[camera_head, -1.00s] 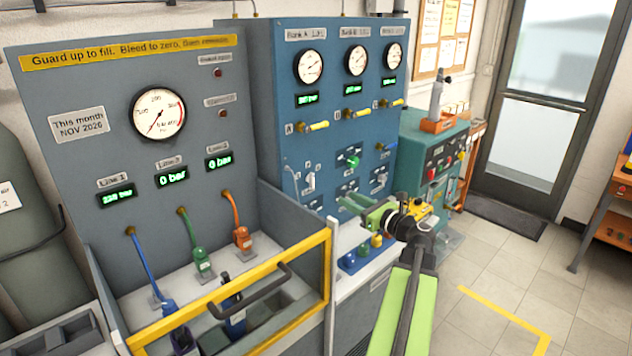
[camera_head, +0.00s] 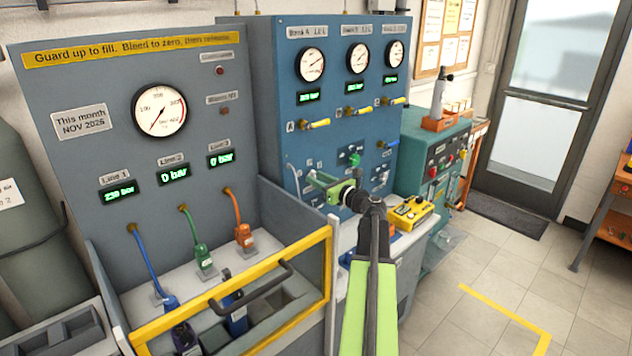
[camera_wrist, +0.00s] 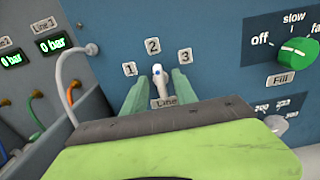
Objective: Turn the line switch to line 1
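The line switch (camera_wrist: 158,80) is a white lever with a blue dot on the blue panel, in the middle of the wrist view. It points up towards the label 2 (camera_wrist: 152,46). The label 1 (camera_wrist: 129,69) is to its left and the label 3 (camera_wrist: 185,56) to its right. A "Line" plate (camera_wrist: 164,103) sits below it. My gripper (camera_wrist: 159,88) has its two green fingers apart, one on each side of the lever. I cannot tell whether either finger touches it. In the head view my gripper (camera_head: 318,181) is at the blue panel and covers the switch.
A green fill knob (camera_wrist: 298,50) is to the right on the same panel. A white hose (camera_wrist: 68,72) curves close to the left finger. The yellow-framed guard (camera_head: 327,270) and grey bench are at the left. A yellow box (camera_head: 409,213) stands right of my arm.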

